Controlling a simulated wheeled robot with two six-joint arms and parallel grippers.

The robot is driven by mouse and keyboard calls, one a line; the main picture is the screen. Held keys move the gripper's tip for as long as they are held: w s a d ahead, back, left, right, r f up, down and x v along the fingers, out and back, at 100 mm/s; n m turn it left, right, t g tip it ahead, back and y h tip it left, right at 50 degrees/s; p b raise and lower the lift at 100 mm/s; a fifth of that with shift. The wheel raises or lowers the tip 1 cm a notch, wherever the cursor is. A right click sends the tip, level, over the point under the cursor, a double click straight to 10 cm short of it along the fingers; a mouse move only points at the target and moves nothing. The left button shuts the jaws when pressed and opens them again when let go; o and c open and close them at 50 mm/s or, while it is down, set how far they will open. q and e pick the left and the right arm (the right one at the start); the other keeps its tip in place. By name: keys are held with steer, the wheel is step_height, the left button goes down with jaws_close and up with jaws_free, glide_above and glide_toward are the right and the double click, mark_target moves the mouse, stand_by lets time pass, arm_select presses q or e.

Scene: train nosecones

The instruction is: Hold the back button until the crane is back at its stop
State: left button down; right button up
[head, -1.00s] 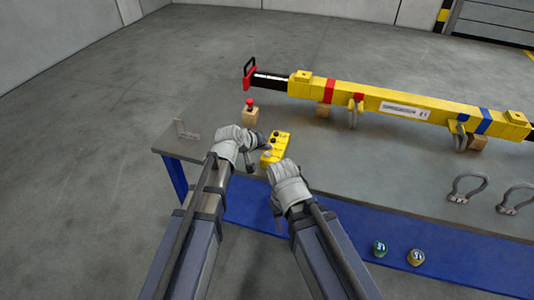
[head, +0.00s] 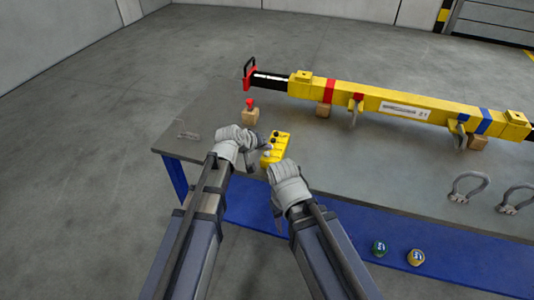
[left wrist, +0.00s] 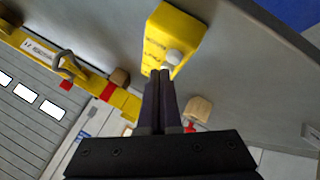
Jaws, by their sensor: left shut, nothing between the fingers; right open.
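The yellow control box (head: 281,141) with dark buttons lies on the grey table near its left end. It also shows in the left wrist view (left wrist: 160,30), with a pale round button (left wrist: 174,57) on its near end. My left gripper (head: 263,147) is shut and empty, at the box's left side. In the left wrist view its fingertips (left wrist: 164,73) are right at the pale button; I cannot tell whether they press it. The box's lettering is too blurred to read. My right gripper (head: 287,168) is open and empty, just below the box. No crane is identifiable.
A long yellow beam (head: 365,101) with red and blue bands rests on wooden blocks across the table's back. A red-topped wooden block (head: 250,115) stands behind my left gripper. Grey shackles (head: 467,187) lie right. Two small round pieces (head: 415,257) sit on the blue lower shelf.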

arm_select(q)
steer(key=shift+f+b, duration=0.45)
